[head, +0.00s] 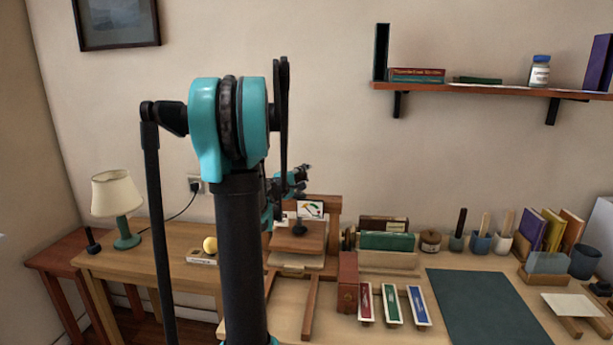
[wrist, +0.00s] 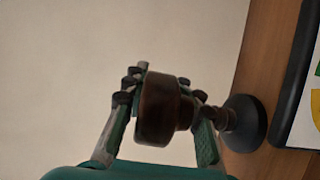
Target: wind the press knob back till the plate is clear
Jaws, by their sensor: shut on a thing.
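The book press stands on the desk in the head view, with a brown plate (head: 296,239) inside its wooden frame (head: 333,225). The dark brown round knob (wrist: 158,112) fills the middle of the wrist view. A short stem joins it to a dark round collar (wrist: 246,124) on its right. My gripper (wrist: 168,92) is shut on the knob, one finger on each side. In the head view my arm hides part of the press, and the grip on the knob is too small to make out. The gap under the plate is hard to judge.
A small picture card (head: 310,209) stands at the press. A shelf (head: 480,89) hangs above.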

